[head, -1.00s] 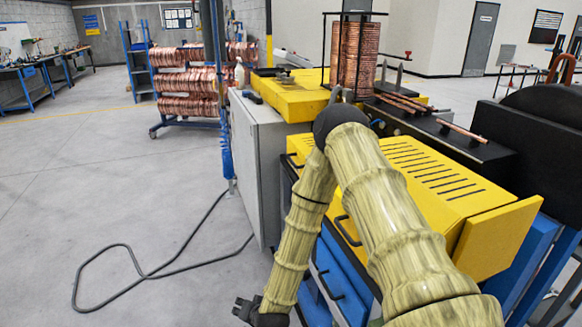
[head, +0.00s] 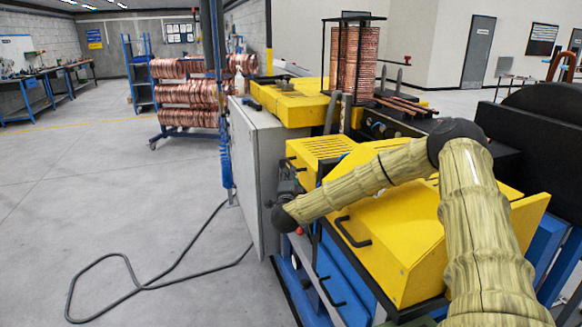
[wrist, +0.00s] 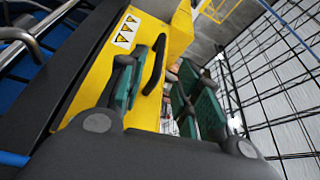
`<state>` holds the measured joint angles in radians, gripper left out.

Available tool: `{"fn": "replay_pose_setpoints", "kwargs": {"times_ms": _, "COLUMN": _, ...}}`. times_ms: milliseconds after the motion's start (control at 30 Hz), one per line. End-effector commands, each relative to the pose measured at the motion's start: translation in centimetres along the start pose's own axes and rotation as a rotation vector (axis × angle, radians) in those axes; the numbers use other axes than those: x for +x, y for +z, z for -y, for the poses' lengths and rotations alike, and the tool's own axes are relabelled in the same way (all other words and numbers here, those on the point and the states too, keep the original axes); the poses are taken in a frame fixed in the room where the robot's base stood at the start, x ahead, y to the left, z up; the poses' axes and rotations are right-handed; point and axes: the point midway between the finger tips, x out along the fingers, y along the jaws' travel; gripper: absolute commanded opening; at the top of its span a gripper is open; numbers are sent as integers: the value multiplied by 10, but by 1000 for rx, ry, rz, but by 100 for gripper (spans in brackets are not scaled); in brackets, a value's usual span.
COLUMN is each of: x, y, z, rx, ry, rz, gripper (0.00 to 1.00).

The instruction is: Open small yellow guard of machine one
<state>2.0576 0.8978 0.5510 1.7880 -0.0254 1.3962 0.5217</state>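The small yellow guard (head: 322,148) is the slotted cover at the left end of the machine front, with a black handle on its front. It looks shut. My gripper (head: 286,183) is low in front of this guard, at its left, partly hidden by my arm. In the wrist view my gripper (wrist: 172,88) is open, its green-padded fingers apart. A black handle (wrist: 157,65) on a yellow panel (wrist: 105,70) with warning stickers shows between the fingers. No contact is clear.
The larger yellow guard (head: 390,245) with its own black handle (head: 351,233) lies to the right, under my arm, and looks tilted up. A grey cabinet (head: 250,170) stands close at left. The floor further left is clear except for a black cable (head: 130,285).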

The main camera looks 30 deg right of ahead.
Motion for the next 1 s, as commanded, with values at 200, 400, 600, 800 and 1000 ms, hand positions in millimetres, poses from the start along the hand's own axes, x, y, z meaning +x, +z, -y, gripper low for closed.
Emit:
{"fn": "replay_pose_setpoints", "kwargs": {"times_ms": 200, "x": 30, "y": 1, "z": 1, "rx": -2, "ry": 1, "rz": 2, "gripper": 34}}
{"fn": "replay_pose_setpoints", "kwargs": {"times_ms": 400, "x": 63, "y": 2, "z": 1, "rx": -2, "ry": 1, "rz": 3, "gripper": 34}}
{"fn": "replay_pose_setpoints", "kwargs": {"times_ms": 600, "x": 87, "y": 2, "z": 1, "rx": -3, "ry": 1, "rz": 3, "gripper": 34}}
{"fn": "replay_pose_setpoints", "kwargs": {"times_ms": 800, "x": 98, "y": 2, "z": 0, "rx": -3, "ry": 1, "rz": 4, "gripper": 34}}
{"fn": "replay_pose_setpoints", "kwargs": {"times_ms": 1000, "x": 100, "y": 2, "z": -1, "rx": -2, "ry": 2, "rz": 4, "gripper": 34}}
